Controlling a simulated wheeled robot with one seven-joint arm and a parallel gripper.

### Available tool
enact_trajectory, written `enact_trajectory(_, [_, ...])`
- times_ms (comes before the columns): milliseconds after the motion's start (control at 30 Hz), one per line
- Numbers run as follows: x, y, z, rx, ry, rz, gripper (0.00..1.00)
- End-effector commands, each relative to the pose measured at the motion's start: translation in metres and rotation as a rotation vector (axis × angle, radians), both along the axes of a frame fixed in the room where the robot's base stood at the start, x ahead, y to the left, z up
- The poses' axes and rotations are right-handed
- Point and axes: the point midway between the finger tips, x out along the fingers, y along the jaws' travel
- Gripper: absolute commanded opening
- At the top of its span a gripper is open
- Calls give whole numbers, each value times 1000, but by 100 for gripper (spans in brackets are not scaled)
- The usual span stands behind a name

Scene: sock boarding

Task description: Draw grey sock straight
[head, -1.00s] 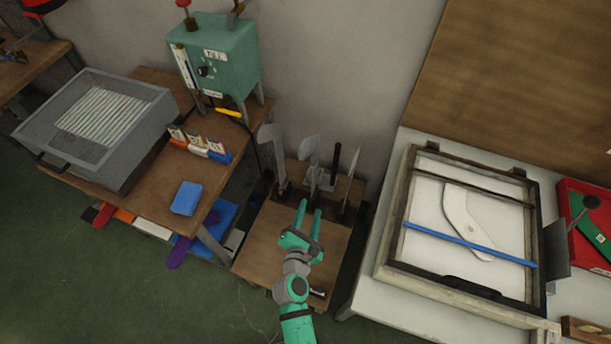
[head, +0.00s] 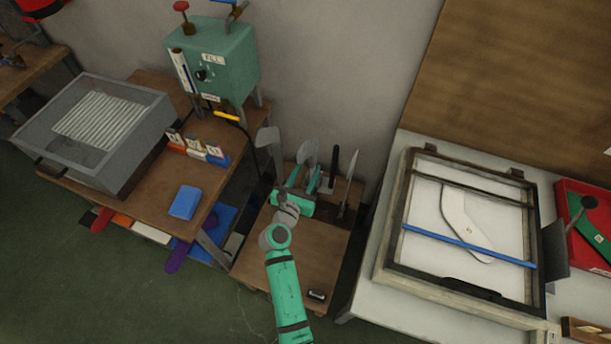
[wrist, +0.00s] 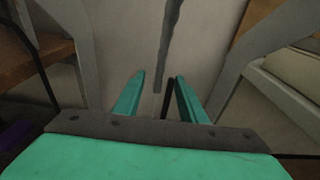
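Several upright grey, leg-shaped pieces stand at the back of a low wooden stand (head: 285,250): a left one (head: 268,145), a middle one (head: 307,154) and a right one (head: 350,178). I cannot tell which of them is or bears the grey sock. A dark post (head: 333,165) stands between the middle and right ones. My teal gripper (head: 305,178) is among them, in front of the middle piece. In the wrist view my gripper (wrist: 160,95) has its fingers apart. A ragged dark grey strip (wrist: 168,40) shows edge-on beyond the fingertips, with grey uprights on both sides.
A bench (head: 150,195) at left carries a grey ribbed tray (head: 60,155), a green machine (head: 225,60), small labelled blocks and a blue block (head: 185,202). At right a table (head: 365,300) holds a framed press with a white leg shape (head: 465,225) and a red tray (head: 570,190).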

Motion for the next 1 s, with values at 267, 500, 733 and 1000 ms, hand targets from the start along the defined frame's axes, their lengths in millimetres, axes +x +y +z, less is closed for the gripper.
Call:
enact_trajectory(267, [23,-7,-3,1,1,0,38])
enact_trajectory(500, [40,-14,-5,2,-1,-2,38])
enact_trajectory(733, [49,-19,-7,1,1,-4,38])
enact_trajectory(1000, [51,-19,-7,1,1,-3,38])
